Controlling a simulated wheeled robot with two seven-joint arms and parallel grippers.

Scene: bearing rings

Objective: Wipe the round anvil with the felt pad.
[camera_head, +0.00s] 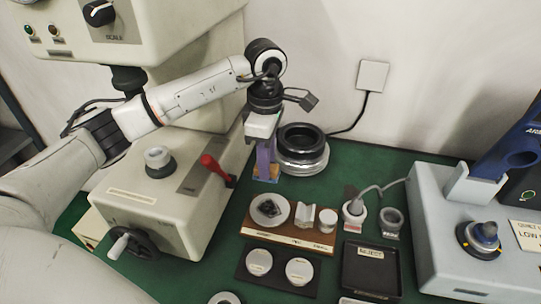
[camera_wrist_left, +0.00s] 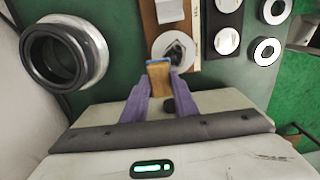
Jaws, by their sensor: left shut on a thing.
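My left gripper (camera_head: 265,170) points down behind the wooden rack, between the tester and a large ring. Its purple fingers (camera_wrist_left: 160,98) are shut on a tan block with a blue edge, which looks like the felt pad (camera_wrist_left: 159,76); it also shows low between the fingers in the head view (camera_head: 266,179). A pale round disc with a dark patch on top, likely the round anvil (camera_head: 260,215), sits at the rack's left end. In the wrist view this disc (camera_wrist_left: 188,40) lies just beyond the pad. Whether they touch is unclear there; the head view shows them apart. My right gripper is not in view.
The wooden rack (camera_head: 290,240) also holds a vee-shaped block (camera_head: 305,216) and a small round piece (camera_head: 327,220). A dark ring (camera_head: 302,160) stands behind. The tester (camera_head: 150,205) with a red lever (camera_head: 210,163) is left. A black tray (camera_head: 371,268) and grey machine (camera_head: 440,230) are right.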

